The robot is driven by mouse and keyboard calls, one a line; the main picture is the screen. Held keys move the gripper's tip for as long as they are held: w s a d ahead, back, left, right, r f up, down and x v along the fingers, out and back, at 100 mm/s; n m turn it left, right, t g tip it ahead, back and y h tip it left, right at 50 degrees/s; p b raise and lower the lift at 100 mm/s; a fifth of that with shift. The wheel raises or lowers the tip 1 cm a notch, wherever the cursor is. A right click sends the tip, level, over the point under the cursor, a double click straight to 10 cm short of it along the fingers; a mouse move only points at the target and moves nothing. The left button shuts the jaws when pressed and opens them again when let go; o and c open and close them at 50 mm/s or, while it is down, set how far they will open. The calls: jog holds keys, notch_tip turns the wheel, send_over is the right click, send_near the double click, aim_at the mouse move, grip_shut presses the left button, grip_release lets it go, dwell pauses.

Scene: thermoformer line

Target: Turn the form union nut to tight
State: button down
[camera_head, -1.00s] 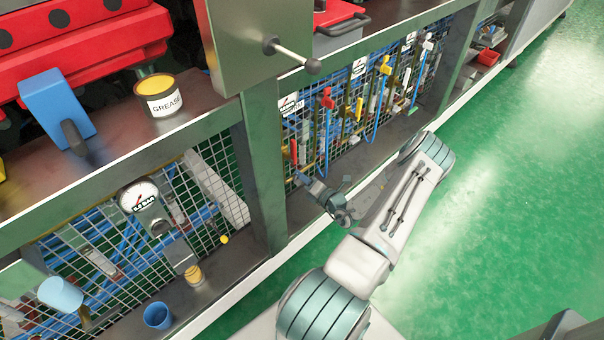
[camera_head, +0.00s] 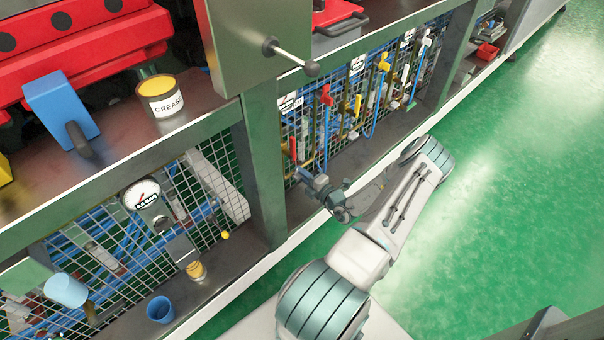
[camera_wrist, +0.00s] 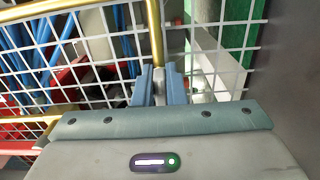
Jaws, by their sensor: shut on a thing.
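In the wrist view, the two blue-grey fingers of my gripper (camera_wrist: 160,86) are closed around a small grey piece (camera_wrist: 159,87) at the lower end of a brass pipe (camera_wrist: 156,36). The piece sits where the union nut would be, but the fingers hide its sides and I cannot tell how tight it is. In the head view, my gripper (camera_head: 304,176) reaches into the bay low beside the green post, near a red-handled valve (camera_head: 326,96). The nut itself cannot be made out there.
White wire mesh (camera_wrist: 100,72) stands close behind the fingers. The green post (camera_head: 262,170) is left of my gripper. A shelf above holds a grease tin (camera_head: 160,97), and a lever with a ball knob (camera_head: 311,68) juts out. Green floor (camera_head: 500,190) is clear at right.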

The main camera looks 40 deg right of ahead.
jog(key=c, duration=1.5)
grip_release()
jog(key=s, duration=0.4)
jog(key=s+p, duration=0.1)
jog(key=s, duration=0.4)
jog(key=s+d+p, duration=0.1)
jog(key=s, duration=0.3)
jog(key=shift+s, duration=0.4)
